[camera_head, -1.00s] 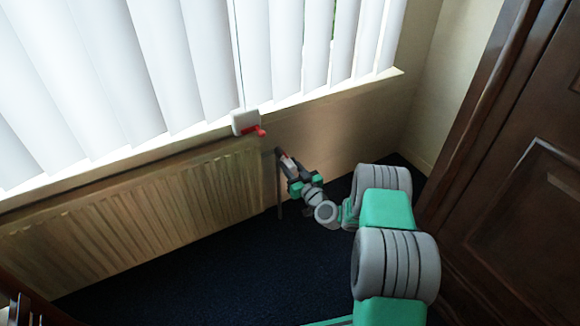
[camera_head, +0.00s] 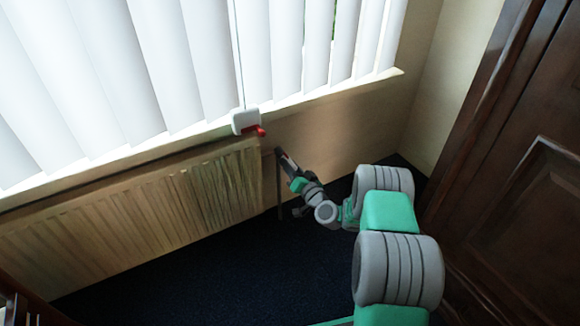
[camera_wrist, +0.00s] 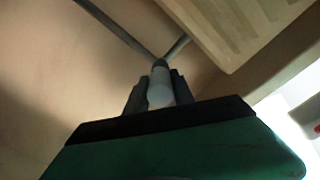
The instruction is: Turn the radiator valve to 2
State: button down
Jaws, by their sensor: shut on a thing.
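The radiator valve has a pale, rounded head (camera_wrist: 160,90) that shows between my two dark fingers in the wrist view. My gripper (camera_wrist: 159,82) is shut on this head, one finger on each side. No scale or number on the valve can be read. In the head view my gripper (camera_head: 287,160) is at the right end of the radiator, low by the wall. There the valve is small and mostly hidden by the gripper.
The ribbed radiator (camera_head: 150,205) runs along the wall under the window sill. A white box with a red lever (camera_head: 246,122) sits on the sill above the gripper. Dark wooden panelling (camera_head: 520,200) stands on the right. The dark carpet (camera_head: 200,280) is clear.

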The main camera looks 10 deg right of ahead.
dwell(0.4)
jog(key=c, duration=1.2)
grip_release()
jog(key=shift+d, duration=0.1)
jog(key=shift+c, duration=0.2)
jog(key=shift+o, duration=0.8)
jog(key=p+v, duration=0.2)
jog(key=v, duration=0.5)
jog(key=shift+s, duration=0.4)
